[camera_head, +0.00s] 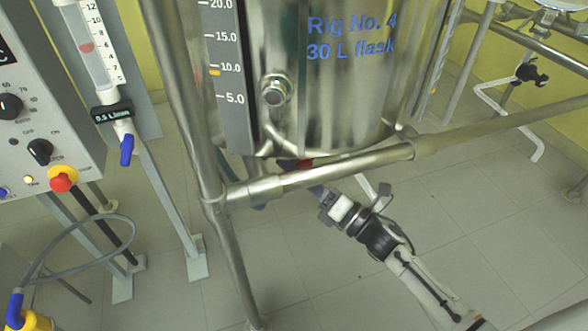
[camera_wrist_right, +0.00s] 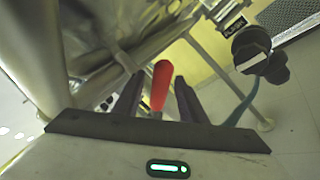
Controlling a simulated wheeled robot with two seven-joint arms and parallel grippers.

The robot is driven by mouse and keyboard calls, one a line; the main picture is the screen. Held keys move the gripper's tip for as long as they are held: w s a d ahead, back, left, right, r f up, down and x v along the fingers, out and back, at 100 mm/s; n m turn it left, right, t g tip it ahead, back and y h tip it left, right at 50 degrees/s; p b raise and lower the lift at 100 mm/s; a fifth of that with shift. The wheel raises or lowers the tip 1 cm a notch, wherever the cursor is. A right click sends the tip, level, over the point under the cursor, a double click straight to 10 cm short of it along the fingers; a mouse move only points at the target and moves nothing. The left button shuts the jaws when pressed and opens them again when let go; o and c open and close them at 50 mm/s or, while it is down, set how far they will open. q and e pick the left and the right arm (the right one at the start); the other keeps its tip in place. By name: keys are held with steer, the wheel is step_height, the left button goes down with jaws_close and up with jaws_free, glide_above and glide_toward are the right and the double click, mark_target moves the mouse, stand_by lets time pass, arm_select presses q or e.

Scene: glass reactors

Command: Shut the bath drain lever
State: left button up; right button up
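The bath drain lever is a red handle (camera_wrist_right: 161,86) under the steel bath. In the right wrist view it stands between the two dark fingers of my right gripper (camera_wrist_right: 158,90), with a narrow gap on each side. The gripper is open around it and not closed on it. In the head view only a small red part of the lever (camera_head: 299,163) shows, under the bath and behind the steel rail. My right gripper (camera_head: 314,189) reaches up to it from the lower right, its fingertips partly hidden by the rail. My left gripper is not in view.
The steel bath (camera_head: 345,100) marked "Rig No. 4 30 L flask" hangs above the lever. A steel rail (camera_head: 320,172) crosses just in front of the gripper. A control panel (camera_head: 45,110) stands at left. The tiled floor at lower right is open.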

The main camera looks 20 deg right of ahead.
jaws_close()
steer(key=shift+f+b, duration=0.2)
steer(key=shift+b, duration=0.1)
arm_select(q)
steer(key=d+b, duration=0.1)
steer(key=b, duration=0.1)
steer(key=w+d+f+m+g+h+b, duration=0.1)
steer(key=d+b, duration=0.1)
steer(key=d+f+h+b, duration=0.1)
steer(key=b, duration=0.2)
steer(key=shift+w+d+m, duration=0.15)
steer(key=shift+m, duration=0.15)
arm_select(e)
steer(key=f+m+t, duration=0.1)
steer(key=m, duration=0.1)
steer(key=f+m+t+h, duration=0.1)
steer(key=m, duration=0.1)
steer(key=d+f+m+t, duration=0.1)
steer(key=m, duration=0.2)
steer(key=shift+f+t+h, duration=0.2)
steer(key=shift+t+h, duration=0.2)
jaws_free()
